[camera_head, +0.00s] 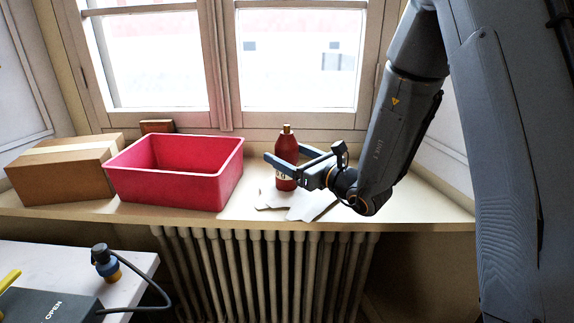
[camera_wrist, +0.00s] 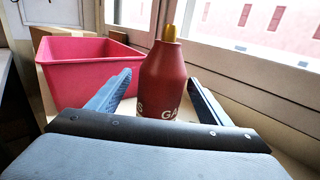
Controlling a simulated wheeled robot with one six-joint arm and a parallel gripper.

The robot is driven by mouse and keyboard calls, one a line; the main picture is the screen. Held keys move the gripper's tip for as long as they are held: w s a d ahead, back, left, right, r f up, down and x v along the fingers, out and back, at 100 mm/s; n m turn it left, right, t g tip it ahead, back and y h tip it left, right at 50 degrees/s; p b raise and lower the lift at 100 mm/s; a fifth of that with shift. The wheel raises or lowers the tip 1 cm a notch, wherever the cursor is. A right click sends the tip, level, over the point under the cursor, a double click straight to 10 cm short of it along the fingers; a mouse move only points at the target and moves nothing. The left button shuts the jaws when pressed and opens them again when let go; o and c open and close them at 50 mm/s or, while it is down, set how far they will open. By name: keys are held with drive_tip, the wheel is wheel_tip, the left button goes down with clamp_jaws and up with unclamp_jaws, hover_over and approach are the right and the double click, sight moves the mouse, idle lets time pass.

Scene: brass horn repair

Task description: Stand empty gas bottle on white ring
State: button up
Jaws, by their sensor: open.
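The gas bottle (camera_head: 286,150) is dark red with a brass top and stands upright on the window sill. In the wrist view the bottle (camera_wrist: 163,82) shows part of a white "GAS" label. My gripper (camera_head: 283,160) is open, with its two fingers on either side of the bottle. The wrist view shows the fingers (camera_wrist: 158,95) flanking it, with a visible gap at least on the left side. I cannot tell whether either finger touches it. No white ring can be made out; the bottle's foot is partly hidden.
A red bin (camera_head: 170,188) stands left of the bottle, with a cardboard box (camera_head: 60,175) further left. Pale flat scraps (camera_head: 310,204) lie on the sill near my gripper. The window is close behind. A radiator (camera_head: 265,270) is below, and a table (camera_head: 135,262) stands at lower left.

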drive_tip(key=p+x, duration=0.1)
drive_tip(key=x, duration=0.3)
drive_tip(key=shift+w+a+r, duration=0.1)
drive_tip(key=shift+w+a, duration=0.05)
drive_tip(key=shift+w, duration=0.05)
drive_tip(key=c, duration=1.4)
drive_tip(key=shift+c, duration=1)
drive_tip(key=shift+r, duration=0.15)
